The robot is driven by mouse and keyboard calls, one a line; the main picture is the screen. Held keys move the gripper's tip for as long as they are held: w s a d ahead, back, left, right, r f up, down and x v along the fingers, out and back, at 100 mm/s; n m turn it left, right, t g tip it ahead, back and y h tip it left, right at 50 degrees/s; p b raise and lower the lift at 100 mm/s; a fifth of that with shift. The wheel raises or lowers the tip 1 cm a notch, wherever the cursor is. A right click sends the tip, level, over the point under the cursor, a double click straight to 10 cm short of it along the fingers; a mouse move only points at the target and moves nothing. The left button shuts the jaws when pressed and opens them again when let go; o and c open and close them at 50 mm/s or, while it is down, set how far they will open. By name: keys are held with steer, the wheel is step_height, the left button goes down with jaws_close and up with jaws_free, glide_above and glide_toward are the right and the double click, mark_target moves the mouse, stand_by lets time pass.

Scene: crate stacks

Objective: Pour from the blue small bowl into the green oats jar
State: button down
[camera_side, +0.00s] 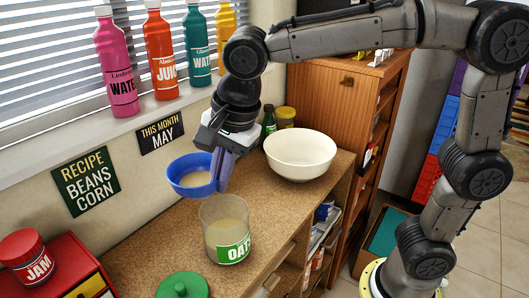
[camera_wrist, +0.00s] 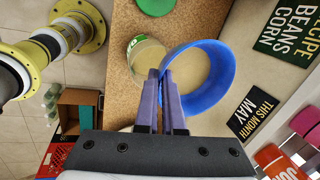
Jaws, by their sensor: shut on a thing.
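The blue small bowl (camera_side: 183,187) is held in the air by its rim, with pale tan contents inside. My gripper (camera_side: 224,184) is shut on the bowl's right-hand rim. The bowl looks about level and hangs above and to the left of the oats jar. The oats jar (camera_side: 228,247) is clear, with a green "OATS" label, no lid on it, and tan contents partway up. In the wrist view, the bowl (camera_wrist: 222,107) is beside my gripper's fingers (camera_wrist: 163,80), and the jar (camera_wrist: 138,42) shows partly behind them.
A green lid (camera_side: 182,286) lies on the cork-coloured counter (camera_side: 140,250) near the jar. A large cream bowl (camera_side: 300,160) stands to the right. A red-lidded jam jar (camera_side: 25,258) stands on a red box at the left. Several bottles line the sill.

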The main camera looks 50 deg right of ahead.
steer(key=y, duration=0.2)
steer(key=s+a+f+y, duration=0.1)
steer(key=y, duration=0.2)
steer(key=a+f+y, duration=0.1)
steer(key=y, duration=0.1)
steer(key=shift+s+a+y, duration=0.15)
steer(key=shift+y, duration=0.25)
stand_by(0.3)
steer(key=shift+d+r+m+t+y, duration=0.15)
steer(key=shift+d+r+t+y, duration=0.1)
steer(key=shift+y, duration=0.7)
steer(key=shift+d+r+m+t+y, duration=0.2)
steer(key=shift+d+y, duration=0.1)
steer(key=shift+y, duration=0.7)
steer(key=shift+d+r+m+t+y, duration=0.15)
steer(key=shift+d+t+y, duration=0.1)
steer(key=shift+y, duration=0.7)
stand_by(0.5)
steer(key=shift+d+r+m+t+y, duration=0.15)
steer(key=shift+d+m+y, duration=0.1)
steer(key=shift+y, duration=0.5)
steer(key=shift+d+f+m+t+y, duration=0.1)
steer(key=shift+d+m+t+y, duration=0.1)
steer(key=shift+y, duration=0.55)
steer(key=shift+d+m+t+y, duration=0.35)
steer(key=shift+d+y, duration=0.1)
steer(key=shift+y, duration=0.75)
stand_by(0.5)
